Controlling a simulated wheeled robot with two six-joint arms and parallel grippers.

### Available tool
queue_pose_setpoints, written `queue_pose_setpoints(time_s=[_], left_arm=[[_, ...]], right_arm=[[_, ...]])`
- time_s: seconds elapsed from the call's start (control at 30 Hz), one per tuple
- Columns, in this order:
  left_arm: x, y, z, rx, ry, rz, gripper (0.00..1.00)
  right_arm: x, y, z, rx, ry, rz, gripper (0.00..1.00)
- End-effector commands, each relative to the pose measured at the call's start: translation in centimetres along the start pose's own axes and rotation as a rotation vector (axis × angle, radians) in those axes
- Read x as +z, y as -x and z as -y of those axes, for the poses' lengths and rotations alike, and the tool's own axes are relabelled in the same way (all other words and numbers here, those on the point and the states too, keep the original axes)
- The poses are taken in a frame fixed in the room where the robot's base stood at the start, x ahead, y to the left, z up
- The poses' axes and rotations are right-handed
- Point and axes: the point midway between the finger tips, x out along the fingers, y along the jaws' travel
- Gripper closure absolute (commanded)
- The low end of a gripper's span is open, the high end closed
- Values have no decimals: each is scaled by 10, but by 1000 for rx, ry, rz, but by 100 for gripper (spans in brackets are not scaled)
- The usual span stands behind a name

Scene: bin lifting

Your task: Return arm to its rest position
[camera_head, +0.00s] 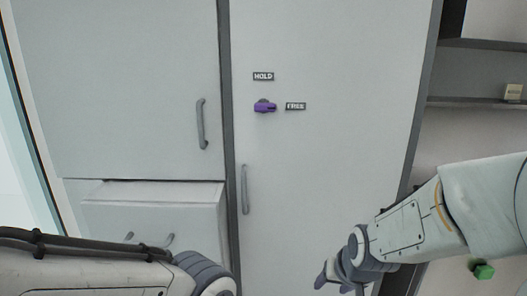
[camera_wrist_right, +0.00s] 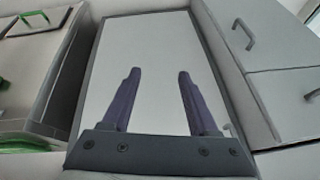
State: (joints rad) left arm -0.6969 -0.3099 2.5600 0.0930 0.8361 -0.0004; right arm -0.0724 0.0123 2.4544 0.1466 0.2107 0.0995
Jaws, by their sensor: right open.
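My right arm (camera_head: 430,222) comes in from the right in the head view. Its gripper (camera_head: 338,284) is low in the picture, in front of the tall door. In the right wrist view my right gripper (camera_wrist_right: 157,76) is open, with two purple fingers apart and nothing between them. My left arm (camera_head: 110,275) lies along the bottom left of the head view; its gripper is out of view.
A tall door (camera_head: 320,190) has a purple latch (camera_head: 265,106) pointing at the FREE label (camera_head: 296,106), below HOLD (camera_head: 263,76). A drawer (camera_head: 150,215) sticks out at the left. A shelf (camera_head: 480,103) and a green object (camera_head: 484,271) are at the right.

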Motion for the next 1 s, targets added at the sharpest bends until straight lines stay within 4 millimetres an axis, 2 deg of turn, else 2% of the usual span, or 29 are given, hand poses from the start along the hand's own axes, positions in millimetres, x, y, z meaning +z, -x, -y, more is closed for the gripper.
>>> queue_pose_setpoints(time_s=[0.1,0.3,0.43,0.67,0.87,1.0], left_arm=[[0,0,0,0,0,0,50],[0,0,0,0,0,0,50],[-1,16,-1,0,0,0,50],[-2,37,-3,0,0,0,50],[-3,62,-4,0,0,0,50],[-4,81,-6,0,0,0,50]], right_arm=[[30,-1,-19,38,65,88,40],[75,2,-47,85,169,229,40],[77,26,-20,53,248,251,40],[92,67,23,-4,385,303,40],[116,119,62,-65,548,364,40],[138,161,84,-110,679,415,40]])
